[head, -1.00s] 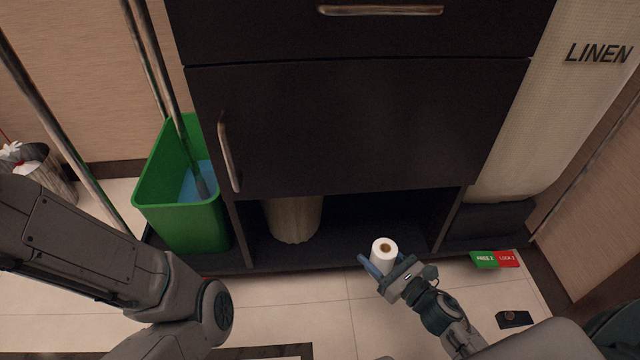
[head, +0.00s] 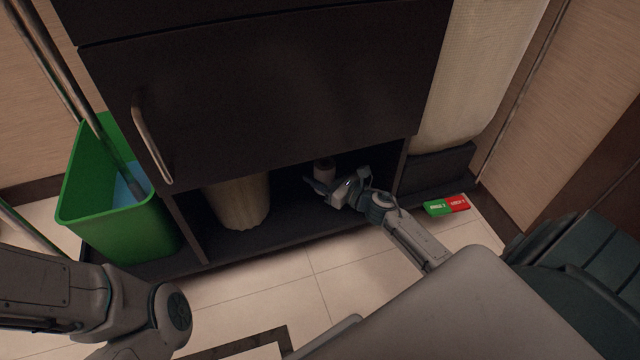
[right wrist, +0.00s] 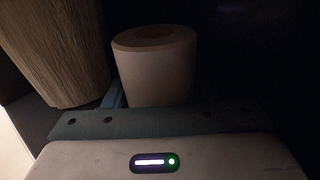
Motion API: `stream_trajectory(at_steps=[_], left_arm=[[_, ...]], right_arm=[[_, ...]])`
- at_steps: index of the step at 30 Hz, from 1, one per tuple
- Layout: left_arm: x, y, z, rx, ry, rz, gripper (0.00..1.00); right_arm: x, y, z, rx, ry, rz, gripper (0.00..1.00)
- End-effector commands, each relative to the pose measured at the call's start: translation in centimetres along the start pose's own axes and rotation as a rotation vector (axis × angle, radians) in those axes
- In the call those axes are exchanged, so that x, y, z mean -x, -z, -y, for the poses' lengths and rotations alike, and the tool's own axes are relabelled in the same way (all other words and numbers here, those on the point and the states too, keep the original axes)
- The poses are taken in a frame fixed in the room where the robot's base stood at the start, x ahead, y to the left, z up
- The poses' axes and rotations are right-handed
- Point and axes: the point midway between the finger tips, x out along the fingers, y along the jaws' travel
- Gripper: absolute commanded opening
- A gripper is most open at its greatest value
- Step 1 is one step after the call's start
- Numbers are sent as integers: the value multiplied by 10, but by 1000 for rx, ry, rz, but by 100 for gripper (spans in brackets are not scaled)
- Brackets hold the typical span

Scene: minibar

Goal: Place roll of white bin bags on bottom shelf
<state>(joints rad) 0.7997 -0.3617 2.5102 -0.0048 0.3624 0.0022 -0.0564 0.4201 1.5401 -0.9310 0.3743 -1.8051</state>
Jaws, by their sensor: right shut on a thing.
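The roll of white bin bags (head: 324,168) is inside the dark open bottom compartment, upright and in shadow. It also shows in the right wrist view (right wrist: 155,72), with the hole in its top visible. My right gripper (head: 322,186) reaches into the compartment and is shut on the roll. Whether the roll's base touches the shelf is hidden. The bottom shelf (head: 270,236) is a dark board under the cabinet door. My left arm shows at the lower left, but its gripper is out of view.
A tan ribbed bin (head: 240,203) stands on the shelf left of the roll; it also shows in the right wrist view (right wrist: 58,50). A green bucket (head: 115,200) stands left of the cabinet. A green and red sign (head: 447,206) lies at right. The cabinet door (head: 260,100) hangs above.

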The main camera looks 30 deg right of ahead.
Motion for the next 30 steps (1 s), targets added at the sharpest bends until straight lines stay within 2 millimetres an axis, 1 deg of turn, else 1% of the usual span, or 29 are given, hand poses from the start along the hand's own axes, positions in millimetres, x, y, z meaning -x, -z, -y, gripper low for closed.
stream_trajectory(at_steps=[7,9,16,20,21,23,24,30], left_arm=[[21,8,6,-2,0,30,46],[23,7,7,-3,0,38,46],[21,5,6,-4,0,43,46],[25,8,7,-3,-1,43,46],[25,7,7,-4,-1,45,46],[24,6,7,-4,0,47,46],[24,6,7,-4,-1,47,46],[24,6,7,-4,-1,47,46]], right_arm=[[0,33,0,0,-1,0,24],[0,35,0,-1,-1,1,24],[0,33,-1,0,-1,1,24],[0,38,-1,0,-1,1,24],[1,38,-1,0,-1,0,53],[1,37,-1,0,0,0,65],[1,37,-1,0,0,0,73],[1,37,-1,0,0,0,73]])
